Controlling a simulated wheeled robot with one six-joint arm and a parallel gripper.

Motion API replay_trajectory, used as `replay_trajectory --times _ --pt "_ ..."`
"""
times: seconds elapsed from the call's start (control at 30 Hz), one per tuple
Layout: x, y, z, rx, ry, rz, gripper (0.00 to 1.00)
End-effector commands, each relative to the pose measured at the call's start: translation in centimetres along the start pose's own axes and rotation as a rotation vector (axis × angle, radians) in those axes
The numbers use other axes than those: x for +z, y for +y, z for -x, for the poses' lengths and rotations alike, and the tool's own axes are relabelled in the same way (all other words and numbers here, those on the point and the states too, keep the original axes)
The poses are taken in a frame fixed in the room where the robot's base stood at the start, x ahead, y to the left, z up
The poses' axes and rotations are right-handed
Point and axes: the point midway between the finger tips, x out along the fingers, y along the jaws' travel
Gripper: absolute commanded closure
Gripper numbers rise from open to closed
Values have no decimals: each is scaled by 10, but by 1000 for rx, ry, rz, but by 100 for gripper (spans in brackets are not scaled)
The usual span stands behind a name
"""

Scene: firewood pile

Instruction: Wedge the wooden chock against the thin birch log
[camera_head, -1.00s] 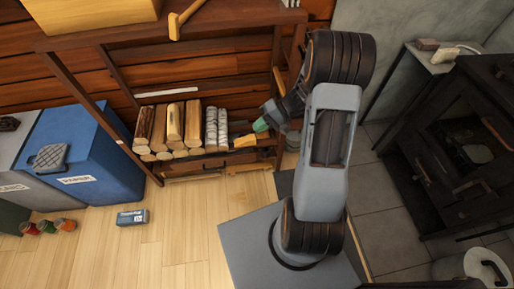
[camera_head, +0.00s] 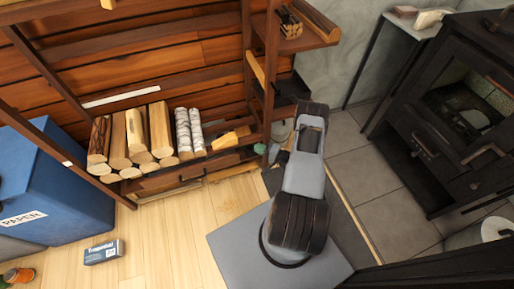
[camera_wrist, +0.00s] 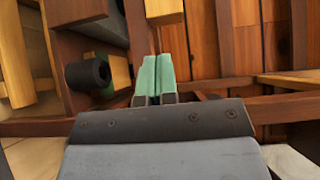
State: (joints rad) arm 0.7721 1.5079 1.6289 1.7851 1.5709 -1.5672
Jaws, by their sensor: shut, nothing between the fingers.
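Two slim white birch logs with dark marks lie side by side on the low rack, a left one (camera_head: 183,132) and a right one (camera_head: 196,131). The yellow wooden chock (camera_head: 230,138) lies just right of the right birch log. I cannot tell whether they touch. My gripper (camera_head: 260,148), with green fingertips, is at the rack's right end, right of the chock and apart from it. It is partly hidden behind my arm. In the wrist view the green fingers (camera_wrist: 153,78) are together and empty.
Several brown split logs (camera_head: 135,140) fill the rack left of the birch logs. A rack post (camera_head: 268,75) stands close to my gripper. A blue paper bin (camera_head: 55,190) is at left, a black stove (camera_head: 440,120) at right. Wooden floor in front is mostly clear.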

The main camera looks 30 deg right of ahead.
Motion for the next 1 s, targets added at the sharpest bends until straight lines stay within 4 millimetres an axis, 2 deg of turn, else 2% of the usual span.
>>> replay_trajectory --times 0.2,0.4,0.6,1.0 --pt "2 1 -38 0 -8 2 100" --pt "1 0 -62 0 -5 1 100" --pt "0 0 -74 1 -2 0 100" --pt "0 -1 -76 1 -1 -1 100"
